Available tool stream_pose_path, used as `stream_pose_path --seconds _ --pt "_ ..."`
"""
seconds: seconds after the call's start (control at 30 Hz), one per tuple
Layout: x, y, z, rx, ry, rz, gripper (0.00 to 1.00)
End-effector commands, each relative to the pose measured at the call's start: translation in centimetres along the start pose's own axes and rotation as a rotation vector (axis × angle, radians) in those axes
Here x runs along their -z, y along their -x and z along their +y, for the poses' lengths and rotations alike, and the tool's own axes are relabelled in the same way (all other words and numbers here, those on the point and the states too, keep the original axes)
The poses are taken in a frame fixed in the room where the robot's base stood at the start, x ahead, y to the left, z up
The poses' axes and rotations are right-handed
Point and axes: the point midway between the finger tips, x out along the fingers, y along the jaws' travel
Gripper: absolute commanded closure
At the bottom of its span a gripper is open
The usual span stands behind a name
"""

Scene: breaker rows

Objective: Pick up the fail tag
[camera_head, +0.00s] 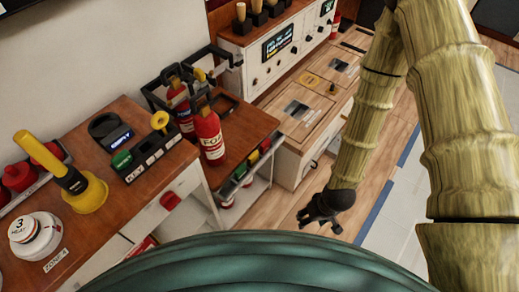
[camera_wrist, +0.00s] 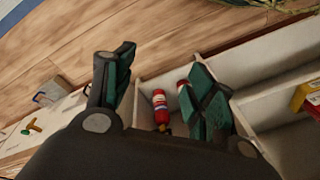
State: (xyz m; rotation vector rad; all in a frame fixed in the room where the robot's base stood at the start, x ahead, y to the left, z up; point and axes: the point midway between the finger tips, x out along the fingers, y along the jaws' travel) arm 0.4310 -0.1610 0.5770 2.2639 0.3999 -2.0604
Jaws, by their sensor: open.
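I cannot pick out a fail tag for certain in either view. In the head view a rack of small green, red and yellow pieces (camera_head: 243,171) hangs at the front edge of the middle wooden counter. They are too small to read. My gripper (camera_head: 318,224) is open and empty, low over the floor to the right of this rack. In the wrist view my gripper (camera_wrist: 160,92) has its two dark green pads spread apart. A red extinguisher (camera_wrist: 160,108) shows beyond the gap between them, inside a white shelf unit.
The left counter (camera_head: 150,185) holds a key tray (camera_head: 152,150), a yellow-handled plunger-like tool (camera_head: 75,182) and a white dial (camera_head: 35,233). A red extinguisher (camera_head: 209,135) stands on the middle counter. A white cabinet (camera_head: 318,105) stands behind. Wooden floor (camera_head: 275,212) is clear around my gripper.

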Motion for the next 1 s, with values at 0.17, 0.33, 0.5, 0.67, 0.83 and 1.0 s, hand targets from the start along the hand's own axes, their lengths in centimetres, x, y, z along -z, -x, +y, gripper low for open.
stream_pose_path --seconds 0.17,0.33,0.5,0.67,0.83,1.0 --pt "11.1 2.1 -3.1 0.06 0.235 0.088 0.45" --pt "19.9 6.2 -5.9 0.076 0.459 0.157 0.45" --pt "25.7 10.2 -8.1 0.067 0.629 0.203 0.45" --pt "28.1 12.4 -9.0 0.056 0.708 0.221 0.45" --pt "28.7 11.7 -9.4 0.054 0.725 0.222 0.45" --pt "29.1 9.4 -9.6 0.054 0.725 0.221 0.45"
